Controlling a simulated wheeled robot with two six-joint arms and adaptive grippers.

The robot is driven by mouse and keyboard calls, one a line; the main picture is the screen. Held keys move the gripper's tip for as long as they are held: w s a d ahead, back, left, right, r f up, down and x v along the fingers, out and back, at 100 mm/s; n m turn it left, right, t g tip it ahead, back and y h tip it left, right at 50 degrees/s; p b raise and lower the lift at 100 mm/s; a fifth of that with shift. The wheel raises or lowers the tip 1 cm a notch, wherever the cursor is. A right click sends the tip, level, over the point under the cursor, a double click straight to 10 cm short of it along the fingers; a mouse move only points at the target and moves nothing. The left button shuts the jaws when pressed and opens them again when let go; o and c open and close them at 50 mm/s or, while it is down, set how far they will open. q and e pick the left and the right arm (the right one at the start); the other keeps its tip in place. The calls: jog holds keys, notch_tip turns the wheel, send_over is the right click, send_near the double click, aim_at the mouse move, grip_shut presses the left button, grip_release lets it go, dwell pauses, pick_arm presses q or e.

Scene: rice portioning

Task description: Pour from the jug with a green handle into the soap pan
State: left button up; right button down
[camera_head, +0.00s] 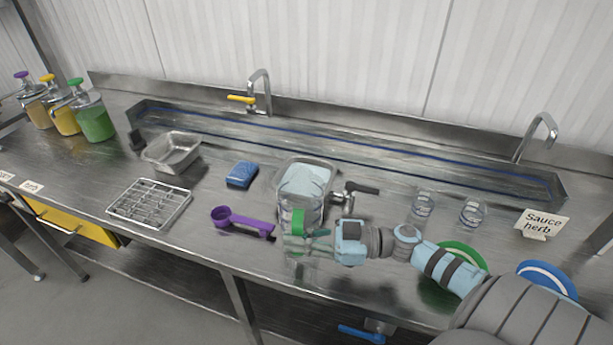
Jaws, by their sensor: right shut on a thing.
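A clear jug with a green handle (298,220) is at the middle front of the counter, in front of a clear-walled container. My right gripper (318,236) comes in from the right and is shut on the jug's green handle. The jug looks roughly upright; I cannot tell whether its base touches the counter, or what is in it. A shallow steel pan (171,154) stands at the left in front of the sink trough; no label shows on it, so I cannot confirm that it is the soap pan. My left gripper is not in view.
The clear-walled container (323,168) holds pale blue-white material. A blue sponge (241,174), purple scoop (241,222) and wire rack (150,204) lie left of the jug. Two small glasses (423,205) and a "Sauce herb" sign (541,223) stand right. Lidded jars (95,118) stand far left.

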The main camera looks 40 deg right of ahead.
jog(key=shift+s+r+p, duration=0.15)
jog(key=shift+p, duration=0.15)
jog(key=s+a+r+p, duration=0.2)
jog(key=s+a+p, duration=0.4)
jog(key=s, duration=0.3)
jog(key=shift+s+a+r+p, duration=0.35)
jog(key=shift+r+p, duration=0.05)
jog(key=shift+p, duration=0.5)
